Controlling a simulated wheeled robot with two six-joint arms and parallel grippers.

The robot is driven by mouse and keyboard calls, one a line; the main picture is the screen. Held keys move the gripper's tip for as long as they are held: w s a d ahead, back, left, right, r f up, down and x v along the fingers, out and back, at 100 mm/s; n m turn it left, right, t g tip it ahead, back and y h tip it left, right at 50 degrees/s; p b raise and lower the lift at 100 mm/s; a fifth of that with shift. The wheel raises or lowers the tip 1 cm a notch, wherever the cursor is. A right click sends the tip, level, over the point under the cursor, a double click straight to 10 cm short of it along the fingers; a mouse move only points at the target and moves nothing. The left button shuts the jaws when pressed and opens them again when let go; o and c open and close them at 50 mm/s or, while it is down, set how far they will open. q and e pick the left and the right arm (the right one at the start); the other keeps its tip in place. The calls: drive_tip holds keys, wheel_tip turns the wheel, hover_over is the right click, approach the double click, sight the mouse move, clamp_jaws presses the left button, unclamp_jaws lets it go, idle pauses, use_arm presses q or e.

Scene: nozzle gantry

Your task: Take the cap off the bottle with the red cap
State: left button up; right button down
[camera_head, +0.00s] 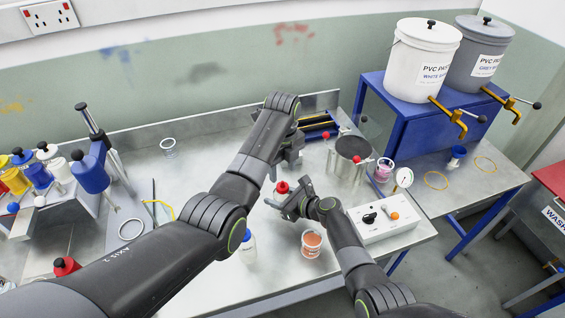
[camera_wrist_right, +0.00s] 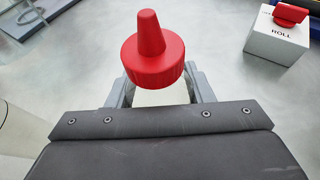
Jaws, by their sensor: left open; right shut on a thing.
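A red cap with a ribbed base and a tapered spout (camera_wrist_right: 153,62) sits between the fingers of my right gripper (camera_wrist_right: 158,82). In the head view, the red cap (camera_head: 282,187) is at the tips of my right gripper (camera_head: 286,200), above the bench. A pale bottle with some blue on it (camera_head: 248,247) stands below and left of the cap.
A steel pot (camera_head: 347,160) is behind. A rack of bottles (camera_head: 40,205) stands at left.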

sight(283, 182)
use_arm(q)
drive_tip(key=shift+f, duration=3.05)
drive_tip(key=c, duration=1)
drive_tip(key=n, duration=1.3)
drive_tip(key=o, duration=1.1)
drive_tip(key=shift+c, duration=0.2)
